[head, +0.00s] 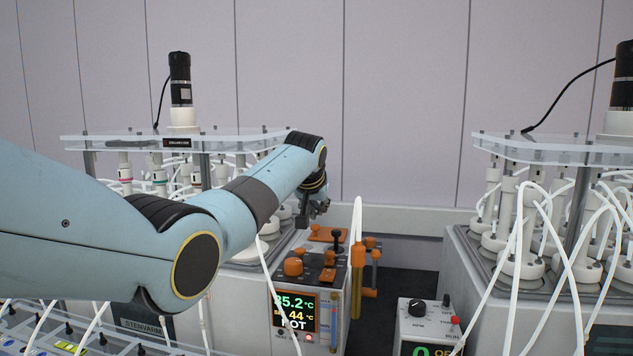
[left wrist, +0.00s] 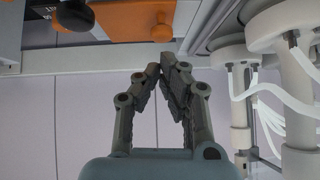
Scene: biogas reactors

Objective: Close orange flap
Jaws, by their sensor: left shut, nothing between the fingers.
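An orange plate (head: 325,234), which looks like the flap, lies at the back of the control box top in the head view. It appears roughly flat; I cannot tell whether it is fully closed. In the left wrist view an orange plate (left wrist: 130,20) shows at the top edge, with a small orange knob (left wrist: 162,32) by it. My left gripper (head: 304,222) hangs just left of and above the plate in the head view. Its fingertips (left wrist: 160,68) meet, shut and empty, and appear apart from the plate. My right gripper is not in view.
The control box has an orange knob (head: 293,267), a black lever (head: 337,240) and a lit display (head: 296,312). Orange-capped tubes (head: 358,255) stand at its right. Reactors with white hoses stand on both sides; a dark gap (head: 405,284) lies between.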

